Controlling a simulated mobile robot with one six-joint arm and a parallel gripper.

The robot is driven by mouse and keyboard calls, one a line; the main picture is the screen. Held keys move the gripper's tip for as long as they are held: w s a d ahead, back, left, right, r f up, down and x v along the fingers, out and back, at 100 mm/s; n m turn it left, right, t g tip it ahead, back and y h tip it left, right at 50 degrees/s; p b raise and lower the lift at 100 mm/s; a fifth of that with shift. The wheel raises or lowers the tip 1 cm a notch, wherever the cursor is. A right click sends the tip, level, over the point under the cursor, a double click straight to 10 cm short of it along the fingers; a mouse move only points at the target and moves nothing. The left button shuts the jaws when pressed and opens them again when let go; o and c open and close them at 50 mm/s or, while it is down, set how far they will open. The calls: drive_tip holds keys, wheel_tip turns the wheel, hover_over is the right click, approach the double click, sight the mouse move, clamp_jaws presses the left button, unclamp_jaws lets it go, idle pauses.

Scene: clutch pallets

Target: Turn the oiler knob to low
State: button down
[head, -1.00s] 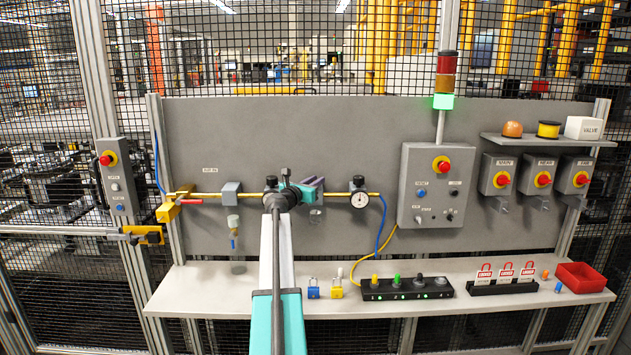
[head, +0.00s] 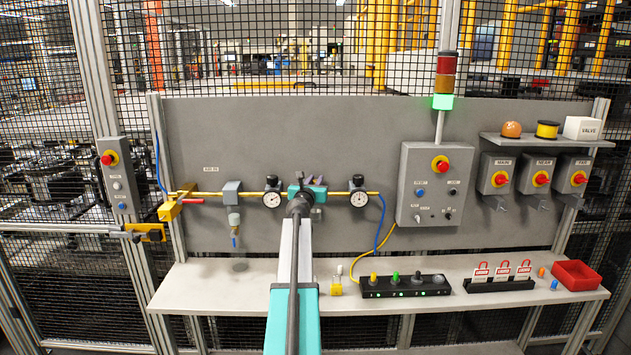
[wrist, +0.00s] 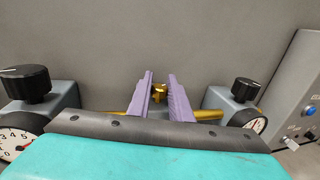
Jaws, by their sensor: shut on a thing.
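The oiler sits on the brass air line between two gauged regulators. In the head view my gripper (head: 315,181) covers most of it, and only part of its clear bowl (head: 317,212) shows below. In the wrist view a small brass knob (wrist: 159,92), which I take for the oiler knob, lies between the two purple fingers of my gripper (wrist: 160,78). The fingers are shut on it, with the teal gripper body in the foreground. The knob's setting and any low mark cannot be read.
Regulators with black knobs stand close on the left (wrist: 28,85) and right (wrist: 245,92) of my gripper. A grey control box (head: 432,160) is farther right.

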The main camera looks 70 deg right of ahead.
drive_tip(key=shift+n+t, duration=0.6)
drive_tip(key=shift+t, duration=0.3)
idle(0.4)
drive_tip(key=c, duration=1.6)
unclamp_jaws()
drive_tip(key=shift+a, duration=0.1)
drive_tip(key=shift+b+v, duration=0.5)
drive_tip(key=shift+v, duration=6.3)
drive_tip(key=shift+r, duration=0.15)
